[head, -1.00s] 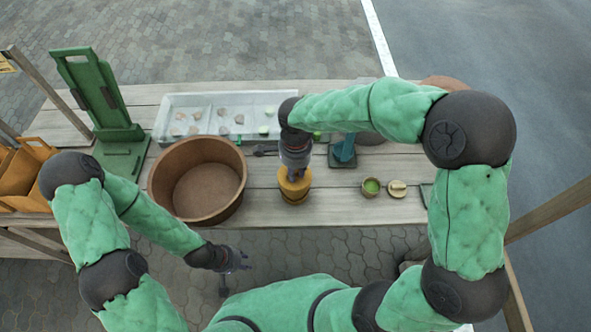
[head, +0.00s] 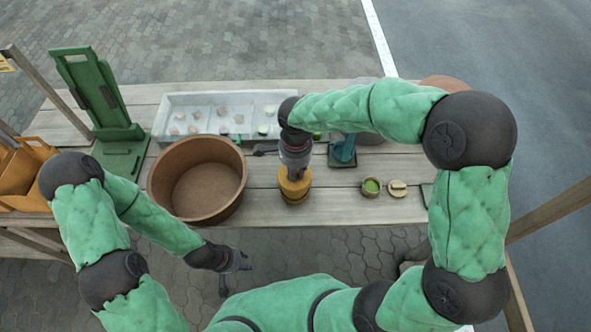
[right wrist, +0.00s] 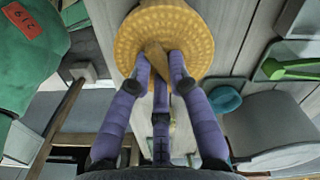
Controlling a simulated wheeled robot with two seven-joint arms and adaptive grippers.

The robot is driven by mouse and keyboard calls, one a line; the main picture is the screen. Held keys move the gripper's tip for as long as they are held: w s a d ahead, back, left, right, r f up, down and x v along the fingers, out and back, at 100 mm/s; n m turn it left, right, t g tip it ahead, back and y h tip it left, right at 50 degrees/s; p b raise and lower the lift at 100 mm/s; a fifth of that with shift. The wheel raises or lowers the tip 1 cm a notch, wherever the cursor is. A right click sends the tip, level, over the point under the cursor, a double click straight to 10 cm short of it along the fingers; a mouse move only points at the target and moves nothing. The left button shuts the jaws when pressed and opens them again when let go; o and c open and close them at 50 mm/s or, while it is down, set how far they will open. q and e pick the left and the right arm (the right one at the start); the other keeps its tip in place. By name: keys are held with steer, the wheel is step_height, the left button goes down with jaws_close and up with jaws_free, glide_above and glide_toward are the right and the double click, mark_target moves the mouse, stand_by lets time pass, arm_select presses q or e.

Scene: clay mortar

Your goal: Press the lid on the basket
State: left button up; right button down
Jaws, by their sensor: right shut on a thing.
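The small ochre basket (head: 296,200) stands on the plank table, with its round woven lid (head: 284,186) on top. In the right wrist view the lid (right wrist: 190,22) shows large, with a pale brown knob at its middle. My right gripper (head: 294,174) comes straight down from above. In the right wrist view its purple fingers (right wrist: 160,72) are closed around the knob. The lid hides most of the basket, so I cannot tell how tightly it sits. My left gripper (head: 240,266) hangs empty in front of the table edge, its fingers spread apart.
A large brown bowl (head: 238,200) stands left of the basket. A pale compartment tray (head: 185,103) with small pieces lies behind. A green stand (head: 118,150) is at the far left. A small green-filled bowl (head: 371,187) and a teal thing (head: 343,148) are to the right.

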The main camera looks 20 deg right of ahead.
steer(key=shift+f+b, duration=0.4)
steer(key=shift+f, duration=0.05)
stand_by(0.8)
steer(key=c, duration=1.1)
jaws_free()
steer(key=o, duration=0.5)
steer(key=shift+r, duration=0.1)
steer(key=shift+r+p, duration=2.1)
steer(key=shift+r, duration=0.85)
